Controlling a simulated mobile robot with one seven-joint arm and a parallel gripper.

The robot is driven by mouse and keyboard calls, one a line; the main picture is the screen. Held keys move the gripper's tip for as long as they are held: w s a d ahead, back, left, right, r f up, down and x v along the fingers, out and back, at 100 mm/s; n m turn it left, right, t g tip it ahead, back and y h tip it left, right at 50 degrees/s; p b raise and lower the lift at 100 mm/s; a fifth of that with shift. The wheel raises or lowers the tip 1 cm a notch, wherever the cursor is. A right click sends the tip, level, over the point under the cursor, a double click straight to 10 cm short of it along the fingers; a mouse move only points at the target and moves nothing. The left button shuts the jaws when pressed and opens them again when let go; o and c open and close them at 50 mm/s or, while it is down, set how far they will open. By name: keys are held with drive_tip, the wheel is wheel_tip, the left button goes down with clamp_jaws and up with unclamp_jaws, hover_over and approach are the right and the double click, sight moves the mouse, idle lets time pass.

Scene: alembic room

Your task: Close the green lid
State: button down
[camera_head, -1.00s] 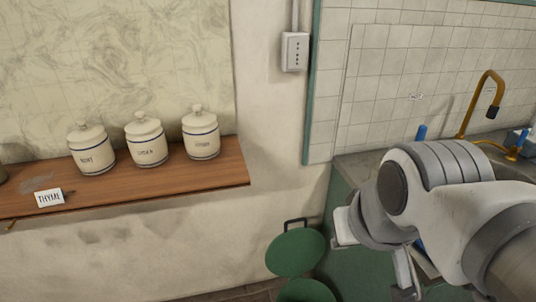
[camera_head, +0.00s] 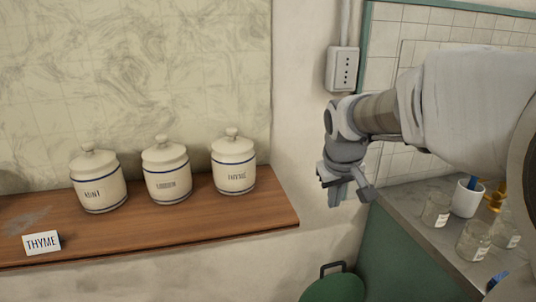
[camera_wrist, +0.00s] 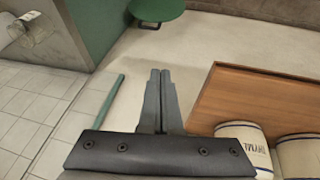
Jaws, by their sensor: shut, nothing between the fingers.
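The green lid (camera_head: 335,289) is a round disc with a dark handle at its far edge. In the head view it shows at the bottom edge, cut off by the frame, between the wall and the green cabinet. In the wrist view the green lid (camera_wrist: 160,8) is at the top, also cut off, ahead of the fingertips. The bin under it is not visible now. My gripper (camera_head: 347,196) hangs in the air above and away from the lid, touching nothing. In the wrist view my gripper's two fingers (camera_wrist: 160,73) are together and empty.
A wooden shelf (camera_head: 150,230) holds white lidded jars (camera_head: 167,172) and a THYME card (camera_head: 41,243) at left. A socket box (camera_head: 342,69) is on the wall. The counter (camera_head: 410,215) at right holds glass jars (camera_head: 474,241) and a white cup (camera_head: 467,198).

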drive_tip(key=w+d+f+y+b, duration=0.1)
drive_tip(key=w+d+f+b, duration=0.15)
drive_tip(key=w+f, duration=0.5)
drive_tip(key=w+d+f+b, duration=0.25)
drive_tip(key=w+f, duration=0.35)
drive_tip(key=f, duration=0.3)
drive_tip(key=w+d+f+b, duration=0.1)
drive_tip(key=w+f+b, duration=0.1)
drive_tip(key=f, duration=0.6)
drive_tip(key=w+d+f+b, duration=0.2)
drive_tip(key=f+b, duration=0.2)
drive_tip(key=f, duration=0.5)
drive_tip(key=w+d+f+y+b, duration=0.1)
drive_tip(key=w+f+b, duration=0.1)
drive_tip(key=f, duration=0.6)
drive_tip(key=shift+w+d+f+b, duration=0.25)
drive_tip(key=shift+w+d+b, duration=0.1)
drive_tip(key=shift+w+b, duration=0.1)
drive_tip(key=shift+s, duration=0.15)
